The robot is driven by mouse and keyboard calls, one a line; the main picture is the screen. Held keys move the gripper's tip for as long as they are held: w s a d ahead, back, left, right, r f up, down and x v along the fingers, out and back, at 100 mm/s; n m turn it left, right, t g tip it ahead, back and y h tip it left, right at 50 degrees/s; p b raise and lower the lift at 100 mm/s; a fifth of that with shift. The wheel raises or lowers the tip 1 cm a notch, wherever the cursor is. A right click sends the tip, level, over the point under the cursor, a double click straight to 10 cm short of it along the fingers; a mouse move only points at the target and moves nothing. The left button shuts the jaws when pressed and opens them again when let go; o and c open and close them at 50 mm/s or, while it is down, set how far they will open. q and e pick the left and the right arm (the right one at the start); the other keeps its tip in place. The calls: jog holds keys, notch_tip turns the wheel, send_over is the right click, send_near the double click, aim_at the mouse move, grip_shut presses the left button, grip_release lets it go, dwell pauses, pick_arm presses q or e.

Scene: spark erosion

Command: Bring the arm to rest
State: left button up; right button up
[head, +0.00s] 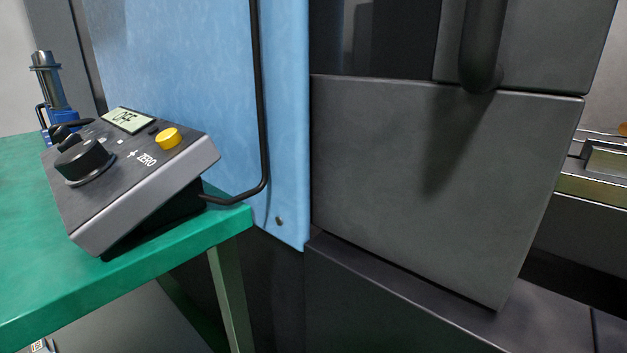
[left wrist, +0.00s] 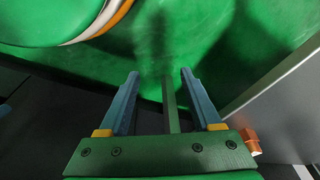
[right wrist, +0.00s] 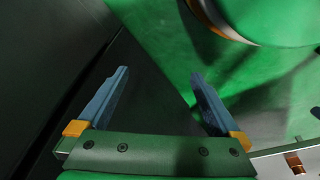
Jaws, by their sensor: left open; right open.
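Neither of my arms nor grippers shows in the head view. In the left wrist view my left gripper (left wrist: 159,75) is open, with its two blue-grey fingers apart and nothing held between them. A green surface and a narrow green bar lie behind the fingers. In the right wrist view my right gripper (right wrist: 160,74) is open and empty. A dark area and a green surface lie behind its fingers. I cannot tell how far either gripper is from these surfaces.
A green table (head: 230,222) stands at the left, bearing a grey control box (head: 140,190) with a black knob, a yellow button and a display reading OFF. A blue-based device (head: 55,92) stands behind it. A blue panel (head: 200,90) and a dark grey machine (head: 430,190) fill the middle and right.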

pick_arm(q)
jog(key=s+a+r+p, duration=0.1)
jog(key=s+r+p, duration=0.6)
jog(key=p, duration=0.8)
jog(key=s+a+r+g+p, duration=0.1)
jog(key=s+r+p, duration=0.5)
jog(key=r+p, duration=0.6)
jog(key=p, duration=0.3)
jog(key=shift+s+a+r, duration=0.2)
jog(key=shift+s+r, duration=0.1)
jog(key=shift+s, duration=0.05)
pick_arm(e)
jog(key=s+d+r, duration=0.1)
jog(key=s+r, duration=0.6)
jog(key=r, duration=0.2)
jog(key=s+d+r+g, duration=0.1)
jog(key=s+r, duration=0.5)
jog(key=r, duration=0.4)
jog(key=shift+s+d+r, duration=0.15)
jog(key=shift+s+r, duration=0.1)
jog(key=shift+s, duration=0.15)
